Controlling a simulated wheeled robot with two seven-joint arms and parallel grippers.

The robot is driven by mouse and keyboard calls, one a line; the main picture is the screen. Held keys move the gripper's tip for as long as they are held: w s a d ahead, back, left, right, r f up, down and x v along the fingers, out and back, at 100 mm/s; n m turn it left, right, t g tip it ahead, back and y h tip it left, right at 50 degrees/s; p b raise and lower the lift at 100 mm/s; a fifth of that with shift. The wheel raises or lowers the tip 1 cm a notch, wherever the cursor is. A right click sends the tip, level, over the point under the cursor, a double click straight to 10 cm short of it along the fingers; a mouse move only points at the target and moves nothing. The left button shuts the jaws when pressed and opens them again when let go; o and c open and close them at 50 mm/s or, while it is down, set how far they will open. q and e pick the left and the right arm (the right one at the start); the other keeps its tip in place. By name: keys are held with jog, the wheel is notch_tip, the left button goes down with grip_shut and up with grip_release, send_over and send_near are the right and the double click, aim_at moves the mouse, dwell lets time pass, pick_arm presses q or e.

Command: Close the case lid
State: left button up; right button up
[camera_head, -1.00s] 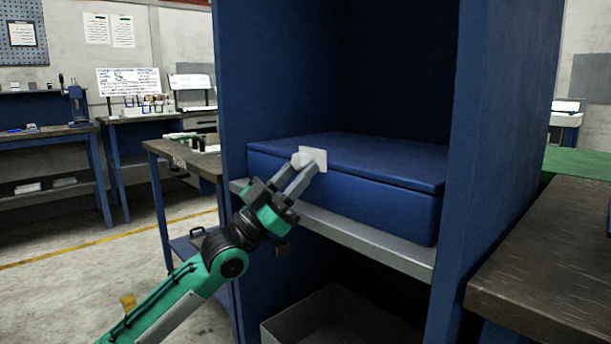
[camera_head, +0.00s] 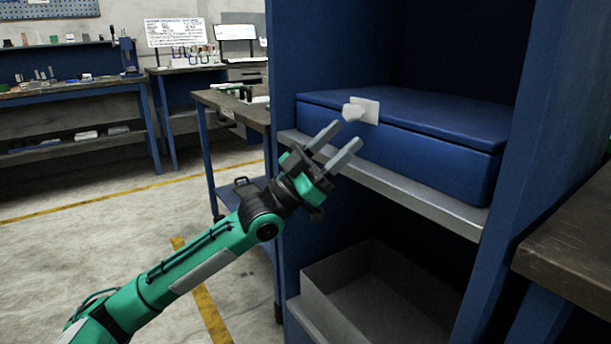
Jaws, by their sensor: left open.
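The blue case (camera_head: 430,158) sits on the upper grey shelf of a blue cabinet. Its lid (camera_head: 430,112) lies flat on the body, with only a thin dark seam between them. A white knob on a white plate (camera_head: 365,110) is fixed at the lid's front edge. My left gripper (camera_head: 342,140) is open and empty. Its two grey fingers are just below and in front of the knob, apart from it. My right gripper is out of view.
The shelf edge (camera_head: 400,190) runs in front of the case. An open grey bin (camera_head: 345,290) stands on the lower shelf. A workbench (camera_head: 575,235) is close on the right. Other benches stand at the left and back. The floor at left is clear.

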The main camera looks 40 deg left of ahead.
pick_arm(q)
jog(key=p+v, duration=0.1)
jog(key=v, duration=0.8)
jog(key=shift+s, duration=0.25)
dwell(0.4)
